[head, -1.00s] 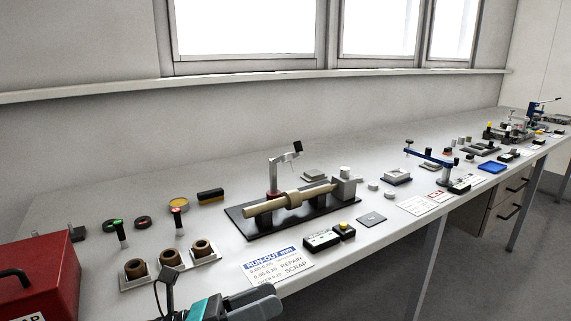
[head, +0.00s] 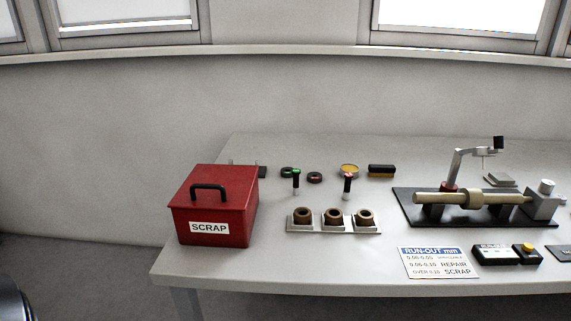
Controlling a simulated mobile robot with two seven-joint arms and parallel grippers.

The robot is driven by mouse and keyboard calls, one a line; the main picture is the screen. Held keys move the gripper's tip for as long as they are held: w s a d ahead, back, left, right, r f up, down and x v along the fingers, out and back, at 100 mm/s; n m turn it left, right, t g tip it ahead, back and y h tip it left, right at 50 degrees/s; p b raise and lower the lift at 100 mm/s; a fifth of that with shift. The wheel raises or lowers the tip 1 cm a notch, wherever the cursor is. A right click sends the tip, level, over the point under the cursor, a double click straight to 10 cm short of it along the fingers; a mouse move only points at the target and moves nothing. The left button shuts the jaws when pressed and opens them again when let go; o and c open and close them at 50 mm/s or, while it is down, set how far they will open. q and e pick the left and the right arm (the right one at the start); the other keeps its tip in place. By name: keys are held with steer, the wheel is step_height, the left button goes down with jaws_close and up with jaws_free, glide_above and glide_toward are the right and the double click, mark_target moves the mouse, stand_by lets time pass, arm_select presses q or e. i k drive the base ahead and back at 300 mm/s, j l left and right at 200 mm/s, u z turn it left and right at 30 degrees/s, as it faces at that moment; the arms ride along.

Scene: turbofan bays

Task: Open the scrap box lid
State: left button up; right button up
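The red scrap box (head: 240,222) stands at the left end of the white bench in the head view. Its white label reads SCRAP. Its red lid (head: 232,178) is shut, with a black arched handle (head: 209,187) on top. Neither of my grippers is in view now. A dark rounded shape shows at the lower left edge, too little of it to tell what it is.
On the bench (head: 260,272), right of the box, a tray (head: 304,230) holds three brown rings. Green- and red-topped gauges stand behind it. A run-out sign (head: 437,262) and a shaft fixture (head: 430,216) are further right. Bare bench lies in front of the box.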

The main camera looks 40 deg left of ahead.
mark_target(217, 177)
steer(key=u, duration=1.55)
